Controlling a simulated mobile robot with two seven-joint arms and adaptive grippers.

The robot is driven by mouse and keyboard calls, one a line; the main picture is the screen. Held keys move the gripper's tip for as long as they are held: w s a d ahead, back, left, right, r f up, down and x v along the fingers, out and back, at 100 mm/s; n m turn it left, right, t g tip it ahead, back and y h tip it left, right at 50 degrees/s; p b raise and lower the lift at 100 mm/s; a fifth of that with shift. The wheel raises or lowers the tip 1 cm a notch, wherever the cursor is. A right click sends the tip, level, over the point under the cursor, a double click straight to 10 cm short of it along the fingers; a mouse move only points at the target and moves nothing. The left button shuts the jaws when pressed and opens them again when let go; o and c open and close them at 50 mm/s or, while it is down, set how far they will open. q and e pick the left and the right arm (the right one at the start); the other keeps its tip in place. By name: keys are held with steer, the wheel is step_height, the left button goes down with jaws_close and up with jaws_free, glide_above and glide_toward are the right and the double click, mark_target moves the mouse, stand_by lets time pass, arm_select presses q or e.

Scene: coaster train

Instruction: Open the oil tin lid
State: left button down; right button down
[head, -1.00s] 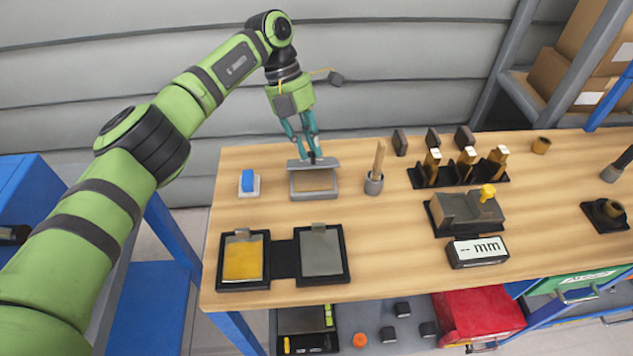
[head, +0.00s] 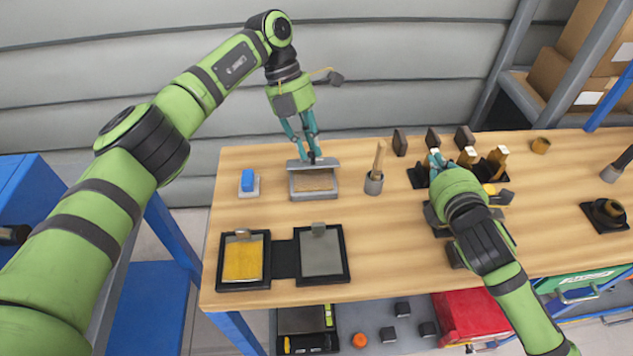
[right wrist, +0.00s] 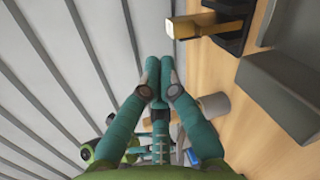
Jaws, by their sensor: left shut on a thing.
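The oil tin (head: 328,195) is a shallow grey box at the back left of the table, with a brown inside showing. Its grey lid (head: 299,165) stands raised along the tin's back edge. My left gripper (head: 314,158) points down behind the tin and is shut on the lid; the fingertips are partly hidden by it. My right gripper (head: 435,158) is over the rack at the back right, well apart from the tin. In the right wrist view its fingertips (right wrist: 159,64) are together with nothing seen between them.
A cup (head: 374,184) with a wooden-handled tool stands right of the tin, and a blue block (head: 248,181) stands left. Two black-framed trays (head: 217,272) lie in front. The black rack (head: 418,178) holds brass-coloured pieces.

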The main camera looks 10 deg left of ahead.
steer(key=s+a+n, duration=0.4)
steer(key=a, duration=0.3)
steer(key=s+a+n+g, duration=0.1)
steer(key=s+a+n, duration=0.3)
steer(key=a, duration=0.3)
steer(key=s+a+n+y, duration=0.1)
steer(key=s+a+n, duration=0.4)
steer(key=a, duration=0.2)
steer(key=shift+f, duration=0.15)
steer(key=shift+w+a+f+n, duration=0.1)
steer(key=shift+n, duration=0.2)
steer(key=x, duration=0.9)
steer(key=shift+w+f, duration=0.15)
steer(key=shift+f, duration=0.15)
steer(key=shift+r, duration=0.15)
